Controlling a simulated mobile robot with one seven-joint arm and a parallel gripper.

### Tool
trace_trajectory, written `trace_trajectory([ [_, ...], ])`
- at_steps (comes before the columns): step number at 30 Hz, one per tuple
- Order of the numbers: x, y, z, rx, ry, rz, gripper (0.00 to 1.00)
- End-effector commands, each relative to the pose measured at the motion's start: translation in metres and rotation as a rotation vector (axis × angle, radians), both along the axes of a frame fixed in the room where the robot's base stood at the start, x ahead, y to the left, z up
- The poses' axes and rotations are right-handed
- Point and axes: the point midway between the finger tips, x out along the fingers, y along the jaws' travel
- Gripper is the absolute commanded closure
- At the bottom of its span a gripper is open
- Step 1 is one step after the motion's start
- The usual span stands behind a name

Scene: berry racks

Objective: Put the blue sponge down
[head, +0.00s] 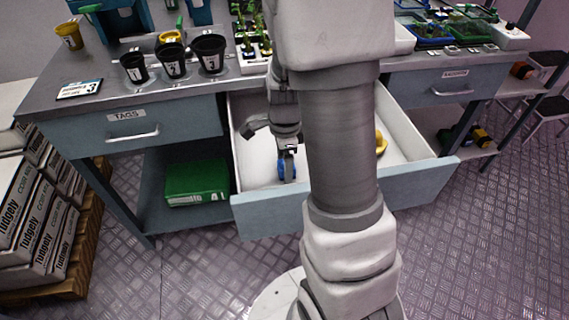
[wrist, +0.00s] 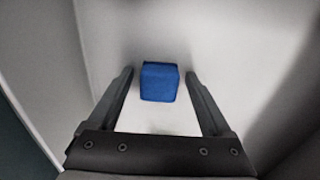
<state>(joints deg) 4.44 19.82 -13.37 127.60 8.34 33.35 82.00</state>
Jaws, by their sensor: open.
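The blue sponge (wrist: 159,81) is a small blue block resting on the white floor of the open drawer. In the wrist view it lies between the tips of my gripper's fingers (wrist: 159,88), with a gap on each side. My gripper is open. In the head view my gripper (head: 287,170) reaches down into the open drawer (head: 262,215), with part of the blue sponge (head: 281,169) showing at its fingers. My arm hides the middle of the drawer.
A yellow object (head: 381,143) lies at the drawer's right side. Numbered black pots (head: 172,60) stand on the worktop (head: 85,93) above. A closed drawer labelled TAGS (head: 130,130) is to the left. A green box (head: 197,183) sits on the shelf below.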

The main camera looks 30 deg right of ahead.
Motion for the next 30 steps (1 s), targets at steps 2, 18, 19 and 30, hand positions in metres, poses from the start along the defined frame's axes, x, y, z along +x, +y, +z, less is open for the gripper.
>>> trace_trajectory([
  [2,0.0,0.0,0.0,0.0,0.0,0.0,0.16],
  [18,0.001,0.0,0.089,-0.001,-0.005,0.001,0.16],
  [19,0.001,0.0,0.094,-0.001,-0.004,0.001,0.16],
  [30,-0.002,0.005,0.133,0.003,-0.021,0.06,0.16],
])
